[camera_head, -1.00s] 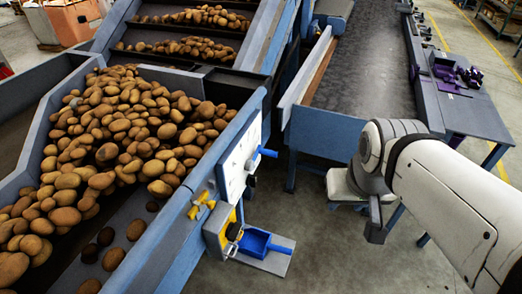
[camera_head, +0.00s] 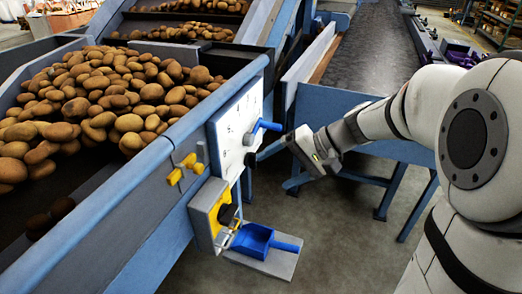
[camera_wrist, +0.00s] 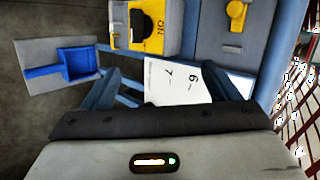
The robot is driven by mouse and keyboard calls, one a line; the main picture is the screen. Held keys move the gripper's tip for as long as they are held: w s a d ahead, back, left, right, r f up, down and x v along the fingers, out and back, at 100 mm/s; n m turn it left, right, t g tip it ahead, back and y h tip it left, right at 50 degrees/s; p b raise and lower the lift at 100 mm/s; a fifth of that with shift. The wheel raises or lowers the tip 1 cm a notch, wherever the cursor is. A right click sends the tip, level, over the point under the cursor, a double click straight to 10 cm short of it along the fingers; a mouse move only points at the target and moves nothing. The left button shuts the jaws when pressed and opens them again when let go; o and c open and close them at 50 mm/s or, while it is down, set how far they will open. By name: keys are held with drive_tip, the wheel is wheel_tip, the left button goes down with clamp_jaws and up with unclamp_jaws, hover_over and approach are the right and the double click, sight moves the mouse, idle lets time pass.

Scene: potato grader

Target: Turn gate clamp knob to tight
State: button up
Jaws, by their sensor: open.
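A white scale panel (camera_head: 230,135) is on the grader's side. A blue handle (camera_head: 265,126) sticks out from it. Small dark parts sit beneath the handle; a black one (camera_head: 249,159), which may be the clamp knob, meets the upper fingertip in the picture, and I cannot tell whether they touch. My gripper (camera_head: 269,172) is open, to the right of the panel. In the wrist view the fingers (camera_wrist: 165,88) are spread with the numbered panel (camera_wrist: 178,80) visible between them. No knob shows between them there; my gripper body hides the lower part.
A yellow switch box with a black knob (camera_head: 227,213) is below left of the panel. Yellow knobs (camera_head: 189,161) are on the grader wall. A blue scoop (camera_head: 253,240) lies on a low grey plate. Potatoes (camera_head: 110,95) fill the hopper. A conveyor (camera_head: 370,50) stands behind.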

drive_tip(key=w+a+f+m+t+y+b, duration=0.15)
drive_tip(key=w+f+y+b, duration=0.25)
drive_tip(key=w+f+b, duration=0.5)
drive_tip(key=m+t+y+b, duration=0.1)
drive_tip(key=t+y+b, duration=0.25)
drive_tip(key=b, duration=0.25)
approach(252, 160)
drive_tip(key=w+b+x, duration=0.1)
drive_tip(key=x, duration=0.7)
drive_tip(key=shift+f+t+h, duration=0.3)
drive_tip(key=shift+f+h, duration=0.05)
drive_tip(key=shift+f, duration=0.05)
drive_tip(key=shift+c, duration=0.5)
